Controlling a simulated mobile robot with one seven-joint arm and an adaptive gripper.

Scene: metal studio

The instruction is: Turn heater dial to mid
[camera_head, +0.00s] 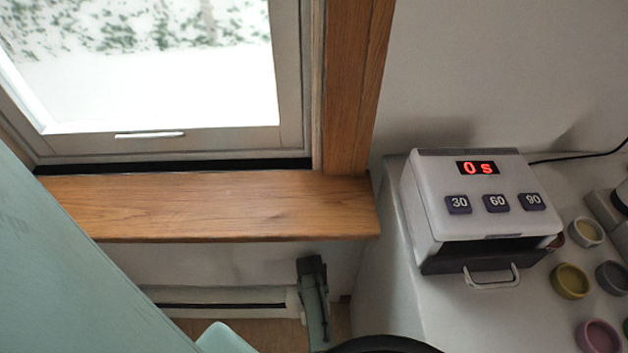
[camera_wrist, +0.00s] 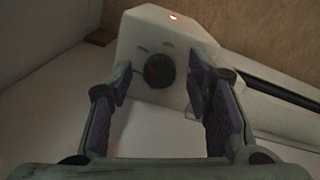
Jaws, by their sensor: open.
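The heater dial (camera_wrist: 159,71) is a round black knob with a reddish mark on its left part. It sits on the white end housing of the heater (camera_wrist: 150,30), with small unreadable lettering above it. My gripper (camera_wrist: 158,82) is open, with its purple-padded fingers apart to the left and right of the dial. I cannot tell whether either pad touches it. In the head view the heater (camera_head: 215,293) is a low white body with a dark slot below the window sill. The dial is hidden there.
A small light glows on top of the heater housing. The wooden window sill (camera_head: 220,207) juts out above the heater. At right, a white counter (camera_head: 470,325) holds a box appliance (camera_head: 480,215) reading "0 s" with several buttons, plus several coloured cups.

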